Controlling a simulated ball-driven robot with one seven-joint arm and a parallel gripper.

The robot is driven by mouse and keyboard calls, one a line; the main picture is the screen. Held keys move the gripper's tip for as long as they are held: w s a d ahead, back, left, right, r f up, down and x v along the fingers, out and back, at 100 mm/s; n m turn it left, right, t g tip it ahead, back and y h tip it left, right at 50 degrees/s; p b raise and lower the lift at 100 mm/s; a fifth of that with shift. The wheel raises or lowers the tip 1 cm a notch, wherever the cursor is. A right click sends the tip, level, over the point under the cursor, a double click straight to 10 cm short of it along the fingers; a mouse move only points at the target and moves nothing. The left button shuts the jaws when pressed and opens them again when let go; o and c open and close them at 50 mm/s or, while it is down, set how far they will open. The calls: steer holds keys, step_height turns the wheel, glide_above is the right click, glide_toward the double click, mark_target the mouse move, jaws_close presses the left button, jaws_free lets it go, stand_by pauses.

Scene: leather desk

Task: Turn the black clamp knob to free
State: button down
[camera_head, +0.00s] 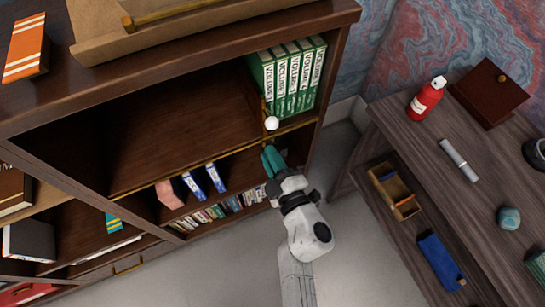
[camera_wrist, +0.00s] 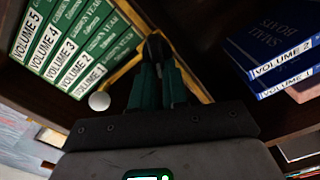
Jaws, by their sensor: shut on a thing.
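The black clamp knob (camera_wrist: 155,44) shows dark between my fingertips in the wrist view, beside a brass rail. My gripper (camera_head: 270,158) has teal fingers; in the wrist view (camera_wrist: 157,72) they are closed on the knob. The knob's lower part is hidden by the fingers, and its turn angle cannot be read. In the head view the gripper hides the knob at the front of the bookcase. A white ball (camera_head: 271,123) on a thin brass upright stands just beyond the fingertips, also seen in the wrist view as a white ball (camera_wrist: 99,101) left of the fingers.
Green numbered volumes (camera_head: 291,75) stand on the shelf behind the white ball. Blue volumes (camera_head: 205,180) stand on the shelf below. The brass rail (camera_head: 190,165) runs along the shelf edge. A wooden desk (camera_head: 440,120) with a red extinguisher (camera_head: 427,98) is at right; floor lies between.

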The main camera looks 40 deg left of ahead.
steer(key=n+b, duration=0.1)
steer(key=n, duration=0.2)
steer(key=f+n+b, duration=0.1)
steer(key=n, duration=0.1)
steer(key=shift+s+n, duration=0.1)
steer(key=shift+n, duration=0.3)
stand_by(0.4)
steer(key=c, duration=1.1)
jaws_free()
steer(key=shift+c, duration=0.2)
steer(key=p+v, duration=0.1)
steer(key=v, duration=0.9)
steer(key=shift+s+d+p, duration=0.15)
steer(key=shift+d+p, duration=0.25)
